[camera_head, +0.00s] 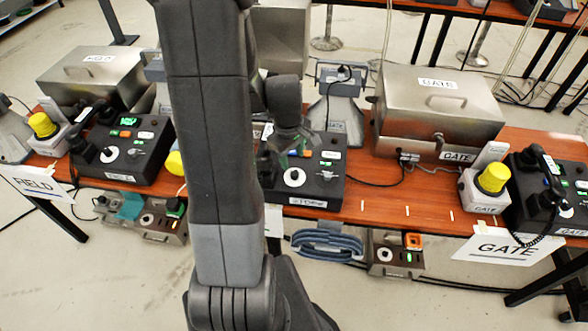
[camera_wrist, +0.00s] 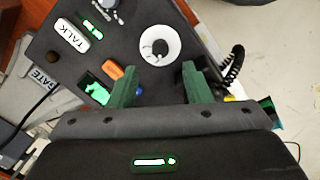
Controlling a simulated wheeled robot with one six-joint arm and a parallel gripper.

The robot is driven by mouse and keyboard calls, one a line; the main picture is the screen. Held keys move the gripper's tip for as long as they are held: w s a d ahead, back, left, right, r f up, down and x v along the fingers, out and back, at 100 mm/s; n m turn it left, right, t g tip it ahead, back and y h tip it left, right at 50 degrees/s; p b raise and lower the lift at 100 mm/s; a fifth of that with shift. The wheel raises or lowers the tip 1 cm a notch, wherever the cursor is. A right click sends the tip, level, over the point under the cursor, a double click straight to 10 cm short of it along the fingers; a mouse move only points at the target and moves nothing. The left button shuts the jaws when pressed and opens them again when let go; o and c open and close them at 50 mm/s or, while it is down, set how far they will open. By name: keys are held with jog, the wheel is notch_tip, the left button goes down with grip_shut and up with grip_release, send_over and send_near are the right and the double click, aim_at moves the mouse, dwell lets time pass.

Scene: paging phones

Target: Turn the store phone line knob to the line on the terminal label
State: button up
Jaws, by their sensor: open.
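The store phone (camera_head: 325,178) is a dark box on the middle of the wooden table, with a small label on its front edge. Its round white knob (camera_head: 294,177) faces up; the knob also shows in the wrist view (camera_wrist: 160,45) with a dark centre. My gripper (camera_wrist: 158,74) is open, its two green fingers apart and empty. In the wrist view the knob lies just beyond the fingertips, roughly in line with the gap. In the head view my gripper is above the back left of the phone, partly behind my arm. I cannot read the knob's setting.
On the phone are a TALK label (camera_wrist: 70,38), an orange button (camera_wrist: 113,72) and a green-lit window (camera_wrist: 93,92). A coiled black cord (camera_wrist: 234,64) hangs beside it. Field (camera_head: 125,150) and gate (camera_head: 545,190) phones stand left and right. A grey unit (camera_head: 396,254) sits below the table.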

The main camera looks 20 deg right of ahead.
aim_at(294, 172)
jog(key=shift+w+d+f, duration=0.1)
jog(key=shift+d+f, duration=0.05)
jog(key=shift+f, duration=1.6)
jog(key=shift+w+d+f, duration=0.1)
jog(key=shift+d+f, duration=0.05)
jog(key=shift+f, duration=1.55)
grip_shut()
